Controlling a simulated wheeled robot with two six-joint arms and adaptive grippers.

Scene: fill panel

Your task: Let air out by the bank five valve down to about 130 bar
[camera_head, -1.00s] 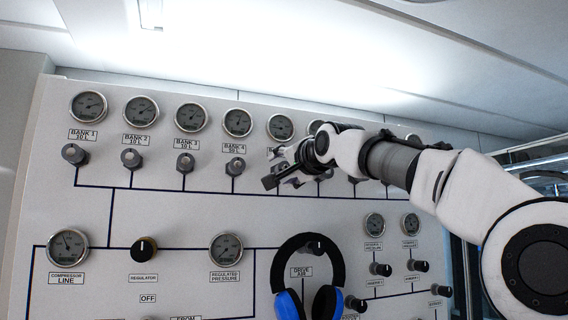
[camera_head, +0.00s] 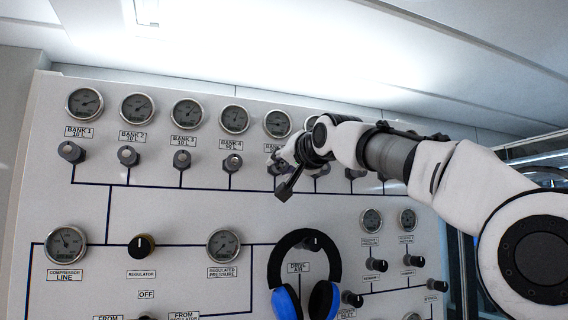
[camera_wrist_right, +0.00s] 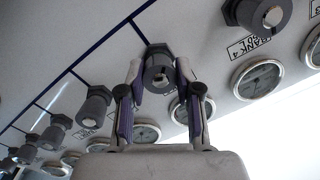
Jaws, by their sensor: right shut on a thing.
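The bank five valve (camera_wrist_right: 158,72) is a grey knob on the panel's upper row, beside the bank 4 knob. In the right wrist view my right gripper (camera_wrist_right: 160,82) is shut on it, one finger on each side. In the head view my right gripper (camera_head: 282,176) covers this valve, with one dark finger pointing down and left. The bank five gauge (camera_head: 278,123) shows above the gripper; its reading is too small to tell. In the wrist view the same gauge (camera_wrist_right: 190,108) is partly behind a finger. My left gripper is not in view.
The bank 4 valve (camera_head: 233,163) sits just left of my gripper, with its gauge (camera_head: 235,118) above. Blue headphones (camera_head: 287,302) hang below on the panel (camera_head: 180,215). More knobs and gauges stand to the right, partly behind my arm.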

